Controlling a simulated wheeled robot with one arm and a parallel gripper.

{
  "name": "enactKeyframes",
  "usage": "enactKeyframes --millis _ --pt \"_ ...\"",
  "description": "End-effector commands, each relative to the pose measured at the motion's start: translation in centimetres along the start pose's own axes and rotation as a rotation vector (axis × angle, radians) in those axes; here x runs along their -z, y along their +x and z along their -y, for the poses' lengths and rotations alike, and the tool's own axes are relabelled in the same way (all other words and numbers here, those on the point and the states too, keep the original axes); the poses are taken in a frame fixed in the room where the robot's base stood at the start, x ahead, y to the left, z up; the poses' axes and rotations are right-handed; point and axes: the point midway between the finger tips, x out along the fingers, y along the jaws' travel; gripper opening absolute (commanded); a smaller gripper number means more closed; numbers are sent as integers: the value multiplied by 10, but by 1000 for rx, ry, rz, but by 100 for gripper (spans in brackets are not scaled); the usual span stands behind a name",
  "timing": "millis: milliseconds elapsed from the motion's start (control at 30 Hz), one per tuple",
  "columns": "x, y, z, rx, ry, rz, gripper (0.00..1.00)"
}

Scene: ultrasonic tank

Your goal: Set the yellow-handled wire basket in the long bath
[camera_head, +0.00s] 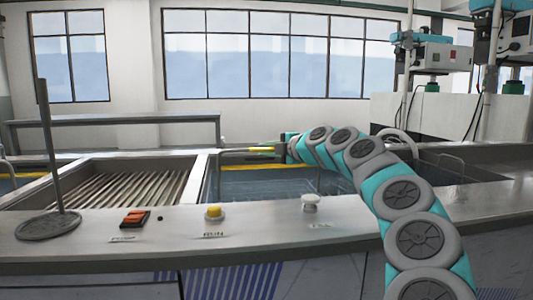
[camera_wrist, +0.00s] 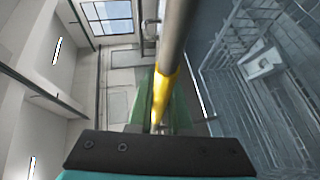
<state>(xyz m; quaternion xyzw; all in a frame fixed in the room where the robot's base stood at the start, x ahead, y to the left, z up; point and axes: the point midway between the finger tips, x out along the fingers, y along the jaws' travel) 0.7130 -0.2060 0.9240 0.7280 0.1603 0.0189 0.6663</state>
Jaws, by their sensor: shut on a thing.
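My gripper (camera_head: 273,150) reaches left from the end of my arm, above the far side of the long bath (camera_head: 205,180). In the wrist view its green fingers (camera_wrist: 157,118) are shut around a yellow-sleeved handle (camera_wrist: 164,90) on a grey metal bar. Wire bars and mesh (camera_wrist: 232,65) fill the right of the wrist view. Faint wire lines also show over the bath in the head view. I cannot tell whether the basket touches the water or the bath walls.
A tank with slanted ribs (camera_head: 125,182) lies to the left. Stands with machines (camera_head: 430,55) are at the back right.

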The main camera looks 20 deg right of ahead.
Motion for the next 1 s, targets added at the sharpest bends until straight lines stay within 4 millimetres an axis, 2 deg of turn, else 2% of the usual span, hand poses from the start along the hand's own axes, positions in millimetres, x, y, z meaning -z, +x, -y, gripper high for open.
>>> enactKeyframes --millis 433,467,700,1000 --pt "-1 1 8 -5 -1 2 0" --pt "-1 2 8 -4 -1 2 18" --pt "-1 2 8 -3 -1 1 45" --pt "-1 1 7 -2 0 1 47"
